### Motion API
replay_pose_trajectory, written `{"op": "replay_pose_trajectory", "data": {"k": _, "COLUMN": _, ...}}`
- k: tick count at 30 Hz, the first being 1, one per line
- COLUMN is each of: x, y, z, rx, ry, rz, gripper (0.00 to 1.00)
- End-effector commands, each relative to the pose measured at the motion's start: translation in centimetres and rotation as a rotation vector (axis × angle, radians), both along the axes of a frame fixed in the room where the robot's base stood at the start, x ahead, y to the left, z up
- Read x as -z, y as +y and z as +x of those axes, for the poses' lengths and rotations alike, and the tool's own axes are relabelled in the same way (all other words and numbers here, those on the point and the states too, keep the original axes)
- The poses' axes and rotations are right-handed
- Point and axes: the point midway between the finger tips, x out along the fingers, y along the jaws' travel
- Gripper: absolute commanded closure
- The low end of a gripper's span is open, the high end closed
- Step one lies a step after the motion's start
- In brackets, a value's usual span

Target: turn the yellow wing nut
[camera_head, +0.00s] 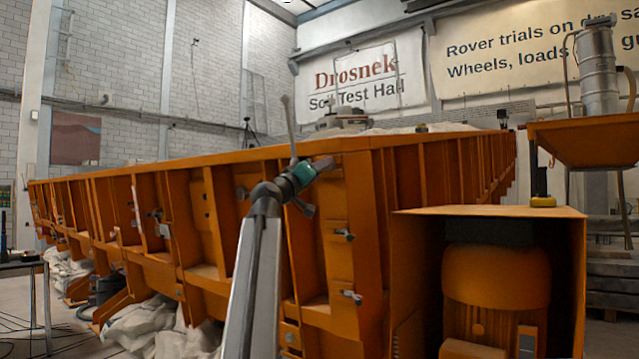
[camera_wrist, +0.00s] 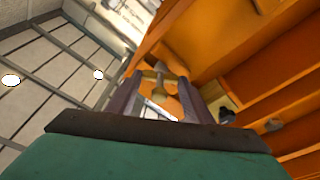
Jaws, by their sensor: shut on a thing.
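My gripper (camera_head: 322,164), with a teal body and dark fingers, is at the upper edge of the orange sandbed's near corner. In the wrist view, its two fingers (camera_wrist: 160,88) reach forward with a gap between them. A small dull-yellow piece (camera_wrist: 156,91), which looks like the wing nut, shows between the fingers, and they are closed on it. Its wings and its angle are too small to make out. In the head view the gripper hides the wing nut.
The orange sandbed wall (camera_head: 360,190) runs away to the left and right, with ribs and small metal fittings (camera_head: 345,235). A thin grey rod (camera_head: 290,125) stands up beside my gripper. An orange housing (camera_head: 415,270) fills the lower right. White bags (camera_head: 150,330) lie below.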

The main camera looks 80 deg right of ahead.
Motion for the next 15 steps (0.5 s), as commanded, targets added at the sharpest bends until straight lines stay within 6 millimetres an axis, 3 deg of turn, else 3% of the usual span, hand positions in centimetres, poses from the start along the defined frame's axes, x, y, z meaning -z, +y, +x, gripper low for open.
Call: {"op": "replay_pose_trajectory", "data": {"k": 15, "x": 0.54, "y": -0.15, "z": -0.02, "rx": -0.044, "ry": -0.241, "rz": -0.130, "gripper": 0.76}}
